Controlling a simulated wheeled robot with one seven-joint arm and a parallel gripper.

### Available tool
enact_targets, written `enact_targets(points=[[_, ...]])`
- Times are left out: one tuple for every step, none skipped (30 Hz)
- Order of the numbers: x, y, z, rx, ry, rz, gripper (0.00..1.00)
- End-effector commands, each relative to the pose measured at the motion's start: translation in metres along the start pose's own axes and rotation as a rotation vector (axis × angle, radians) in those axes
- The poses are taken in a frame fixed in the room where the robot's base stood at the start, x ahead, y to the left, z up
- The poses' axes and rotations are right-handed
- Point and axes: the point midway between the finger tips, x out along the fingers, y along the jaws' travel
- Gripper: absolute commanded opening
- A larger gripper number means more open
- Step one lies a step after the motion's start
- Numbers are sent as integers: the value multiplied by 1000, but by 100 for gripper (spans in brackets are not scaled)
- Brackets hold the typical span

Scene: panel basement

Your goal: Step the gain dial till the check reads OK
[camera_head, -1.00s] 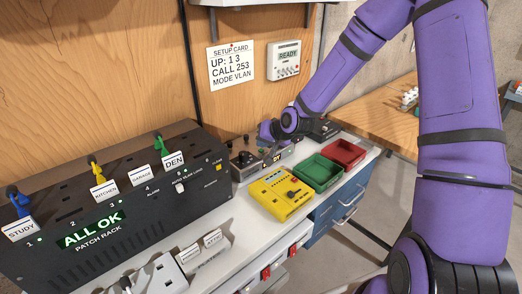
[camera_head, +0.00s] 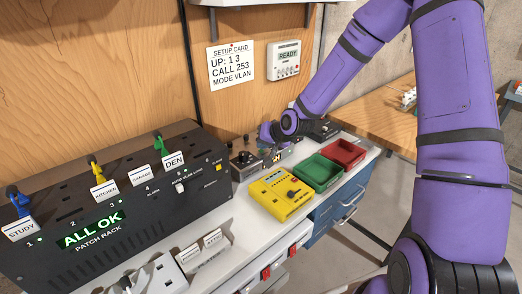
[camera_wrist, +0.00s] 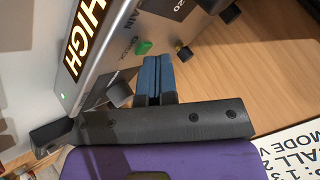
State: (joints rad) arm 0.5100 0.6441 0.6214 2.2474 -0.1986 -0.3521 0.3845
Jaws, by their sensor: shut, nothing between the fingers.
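The grey gain box (camera_head: 243,160) stands on the bench right of the patch rack, partly hidden behind my gripper. In the wrist view its display (camera_wrist: 86,38) reads HIGH in large letters. Beside it are part of the word GAIN and a green check button (camera_wrist: 143,47). A dark grey knob-like part (camera_wrist: 119,94) shows just left of my fingers; I cannot tell surely whether it is the gain dial. My gripper (camera_wrist: 158,62) is shut and empty, its blue fingertips close to the box face near the button. Contact cannot be told.
The patch rack (camera_head: 110,250) reads ALL OK. A yellow tester (camera_head: 283,205), a green tray (camera_head: 317,180) and a red tray (camera_head: 343,153) stand in front of and right of the box. A setup card (camera_head: 230,67) and a READY wall unit (camera_head: 285,60) hang behind.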

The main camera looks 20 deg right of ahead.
Motion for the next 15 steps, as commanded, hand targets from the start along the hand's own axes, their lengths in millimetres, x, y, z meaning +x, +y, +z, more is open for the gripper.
enact_targets(points=[[0,0,1,0,-1,0,0],[0,0,0,0,-1,0,0],[0,0,0,0,-1,0,0],[0,0,1,0,-1,0,0],[0,0,1,0,-1,0,0],[0,0,1,0,-1,0,0],[0,0,1,0,-1,0,0],[0,0,1,0,-1,0,0],[0,0,1,0,-1,0,0],[0,0,0,0,-1,0,0],[0,0,0,0,-1,0,0],[-1,0,0,0,-1,0,0],[-2,-1,-1,0,-1,0,0],[-2,-2,-1,0,-1,0,0],[-3,-2,-2,0,-1,0,0]])
